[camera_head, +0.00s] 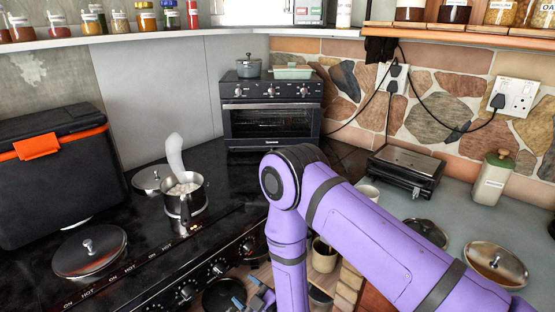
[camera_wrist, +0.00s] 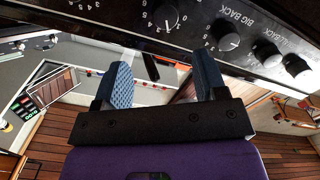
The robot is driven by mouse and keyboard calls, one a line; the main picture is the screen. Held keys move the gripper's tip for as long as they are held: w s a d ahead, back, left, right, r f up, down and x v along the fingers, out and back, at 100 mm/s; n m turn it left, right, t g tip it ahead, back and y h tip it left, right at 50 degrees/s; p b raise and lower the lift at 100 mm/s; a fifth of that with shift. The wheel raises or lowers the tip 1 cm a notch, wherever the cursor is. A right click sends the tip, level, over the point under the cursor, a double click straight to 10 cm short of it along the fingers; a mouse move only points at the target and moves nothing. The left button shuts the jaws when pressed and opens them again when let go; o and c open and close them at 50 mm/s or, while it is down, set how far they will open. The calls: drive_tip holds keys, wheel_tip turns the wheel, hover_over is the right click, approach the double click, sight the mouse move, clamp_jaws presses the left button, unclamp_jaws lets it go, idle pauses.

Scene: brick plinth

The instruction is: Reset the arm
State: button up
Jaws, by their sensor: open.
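My gripper (camera_wrist: 164,74) is open, with its two blue fingers apart and nothing between them in the wrist view. In the head view my purple arm folds down at the elbow in front of the stove, and my gripper (camera_head: 252,298) shows only partly at the bottom edge. The stove's knob panel (camera_head: 200,282) lies just left of the forearm. In the wrist view the black knob panel (camera_wrist: 200,35) runs across the top beyond the fingertips.
A pot with white contents (camera_head: 186,198) stands on the stove, a pale utensil in it. A toaster oven (camera_head: 272,122) stands behind. A black grill (camera_head: 406,170), a canister (camera_head: 493,178) and lids occupy the right counter. A black box (camera_head: 58,170) stands left.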

drive_tip(key=w+d+r+m+h, duration=0.1)
drive_tip(key=w+d+r+h, duration=0.1)
drive_tip(key=w+r, duration=0.55)
drive_tip(key=w+d+r+m+h, duration=0.25)
drive_tip(key=w+r, duration=0.25)
drive_tip(key=r, duration=0.5)
drive_tip(key=s+d+r+m+g+h, duration=0.25)
drive_tip(key=d+r+m+h, duration=0.3)
drive_tip(key=d+r, duration=1.55)
drive_tip(key=s+d+r+m+h, duration=0.2)
drive_tip(key=s+d+r, duration=0.5)
drive_tip(key=s, duration=0.1)
drive_tip(key=s+d+r+m+g, duration=0.1)
drive_tip(key=s+d, duration=0.1)
drive_tip(key=s, duration=0.5)
drive_tip(key=s+d+r+m+g+h, duration=0.1)
drive_tip(key=s+d+m, duration=0.1)
drive_tip(key=s, duration=0.5)
drive_tip(key=s+d+r+m+g, duration=0.1)
drive_tip(key=s+d+r+g, duration=0.1)
drive_tip(key=s+d, duration=0.2)
drive_tip(key=s, duration=0.3)
drive_tip(key=shift+s+d+m, duration=0.15)
drive_tip(key=shift+s+m, duration=0.1)
drive_tip(key=shift+m, duration=0.15)
